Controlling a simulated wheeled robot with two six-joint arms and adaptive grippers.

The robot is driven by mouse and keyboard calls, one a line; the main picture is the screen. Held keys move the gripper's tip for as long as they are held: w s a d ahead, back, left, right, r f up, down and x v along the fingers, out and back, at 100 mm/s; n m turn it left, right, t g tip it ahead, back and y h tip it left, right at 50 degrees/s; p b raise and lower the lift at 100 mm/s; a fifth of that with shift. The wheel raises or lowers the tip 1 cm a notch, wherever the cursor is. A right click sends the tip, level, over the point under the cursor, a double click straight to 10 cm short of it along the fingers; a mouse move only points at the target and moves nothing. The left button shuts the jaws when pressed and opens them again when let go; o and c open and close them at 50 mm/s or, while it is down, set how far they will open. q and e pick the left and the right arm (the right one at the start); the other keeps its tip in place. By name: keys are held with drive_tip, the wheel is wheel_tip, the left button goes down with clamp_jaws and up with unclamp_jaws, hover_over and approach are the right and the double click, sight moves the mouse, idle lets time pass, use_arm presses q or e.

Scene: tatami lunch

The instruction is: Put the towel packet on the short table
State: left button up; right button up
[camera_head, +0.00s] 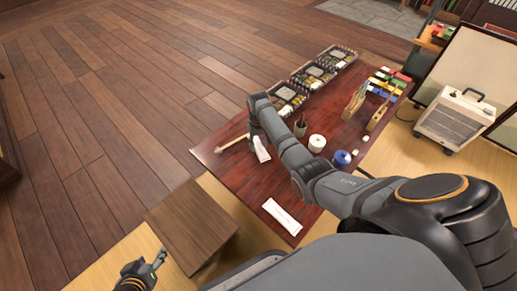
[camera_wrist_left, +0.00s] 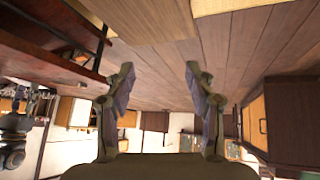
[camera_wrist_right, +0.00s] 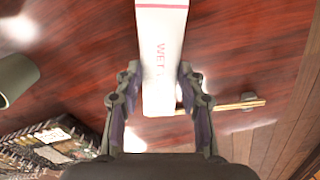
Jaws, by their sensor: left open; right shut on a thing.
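My right gripper (camera_head: 256,134) is over the red table and shut on a long white towel packet (camera_head: 261,149). In the right wrist view the packet (camera_wrist_right: 161,55) shows red "WET" lettering and sits between the fingertips. It hangs tilted; I cannot tell how far it is above the table. A second white packet (camera_head: 282,216) lies flat on the red table's near end. The short brown wooden table (camera_head: 192,222) stands at lower left, its top bare. My left gripper (camera_head: 155,266) is open and empty beside the short table's near side; its fingers also show in the left wrist view (camera_wrist_left: 158,85).
The red table (camera_head: 225,160) bears several bento boxes (camera_head: 315,72), a white roll (camera_head: 317,143), a blue jar (camera_head: 341,159), a dark cup (camera_head: 300,128) and a wooden stick-like item (camera_head: 234,144) near the held packet. A white heater (camera_head: 455,118) stands at right. Open wooden floor lies left.

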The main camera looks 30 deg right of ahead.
wheel_tip(320, 180, down, 2)
drive_tip(key=shift+f+b, duration=0.1)
drive_tip(key=shift+b, duration=0.35)
use_arm(q)
drive_tip(key=w+r+t, duration=0.5)
drive_tip(key=w+r, duration=0.3)
drive_tip(key=shift+a, duration=0.4)
drive_tip(key=shift+r, duration=0.1)
use_arm(e)
drive_tip(key=shift+f, duration=0.15)
drive_tip(key=o, duration=1)
drive_tip(key=shift+c, duration=0.2)
use_arm(q)
drive_tip(key=shift+w+r, duration=0.1)
drive_tip(key=shift+r, duration=0.05)
